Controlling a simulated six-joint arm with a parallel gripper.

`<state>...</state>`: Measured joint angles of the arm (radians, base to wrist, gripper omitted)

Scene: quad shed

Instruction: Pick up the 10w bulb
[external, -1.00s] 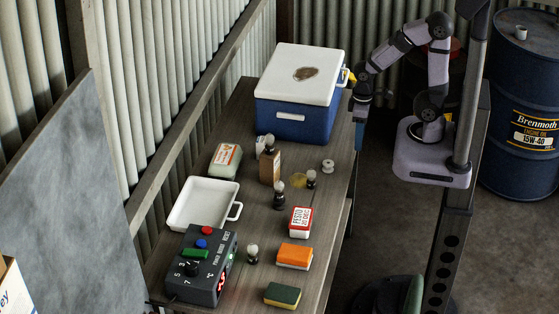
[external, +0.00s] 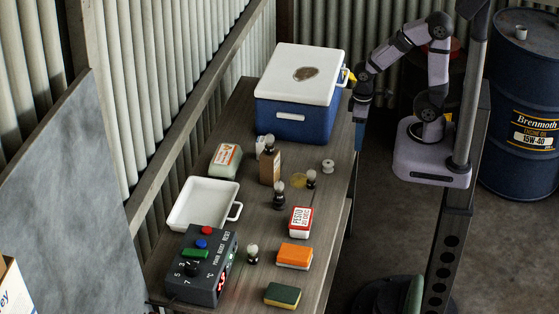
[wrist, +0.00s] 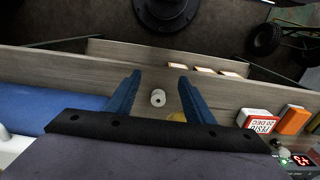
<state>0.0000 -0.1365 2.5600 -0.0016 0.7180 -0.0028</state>
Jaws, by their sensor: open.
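My gripper (external: 359,136) is open and empty at the bench's right edge, beside the blue cooler. In the wrist view, my gripper's blue fingers (wrist: 159,78) are spread apart, with a small white spool (wrist: 158,97) seen between them.
The blue cooler (external: 290,113) stands at the bench's far end. A brown box (external: 269,168), white tray (external: 180,222), pesto box (external: 299,222), control box (external: 200,284) and orange sponge (external: 295,257) crowd the bench (external: 330,205). A flat yellow disc (external: 299,181) lies near the bulbs.

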